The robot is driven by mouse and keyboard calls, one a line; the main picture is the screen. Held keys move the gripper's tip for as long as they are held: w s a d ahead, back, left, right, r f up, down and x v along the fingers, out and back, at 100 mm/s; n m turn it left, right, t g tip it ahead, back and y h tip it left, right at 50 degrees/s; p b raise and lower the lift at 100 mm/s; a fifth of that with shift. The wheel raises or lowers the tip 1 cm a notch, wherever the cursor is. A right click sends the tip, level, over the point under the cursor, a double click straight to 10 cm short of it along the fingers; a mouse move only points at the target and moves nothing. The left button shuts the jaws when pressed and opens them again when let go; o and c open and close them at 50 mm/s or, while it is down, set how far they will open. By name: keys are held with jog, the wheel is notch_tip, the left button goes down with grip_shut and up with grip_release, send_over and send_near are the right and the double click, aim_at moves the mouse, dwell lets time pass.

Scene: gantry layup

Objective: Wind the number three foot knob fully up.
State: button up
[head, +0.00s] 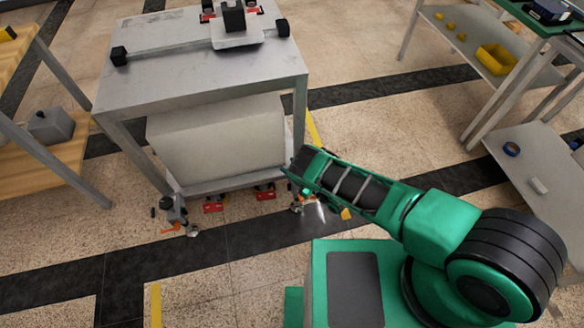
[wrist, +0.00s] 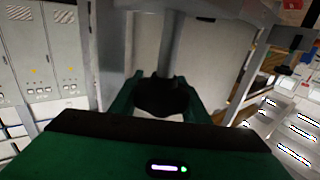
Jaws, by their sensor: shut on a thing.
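A dark round foot knob (wrist: 160,98) sits at the lower end of a grey post (wrist: 170,50) in the wrist view. The green fingers of my gripper (wrist: 160,108) are on both sides of it and shut on it. In the head view my green arm reaches to the front right foot (head: 298,206) of the grey metal table (head: 190,62), and its end hides most of that foot and the knob. No number is readable on the knob, and its height setting cannot be told.
The front left foot (head: 175,210) has an orange part at floor level. Red pieces (head: 265,192) sit under the big pale block (head: 215,140) below the tabletop. A wooden bench (head: 60,160) stands left, and a shelf table (head: 500,60) right.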

dwell(0.3)
jog(key=shift+d, duration=0.1)
jog(key=o, duration=1)
jog(key=shift+o, duration=0.2)
jog(key=shift+s, duration=0.1)
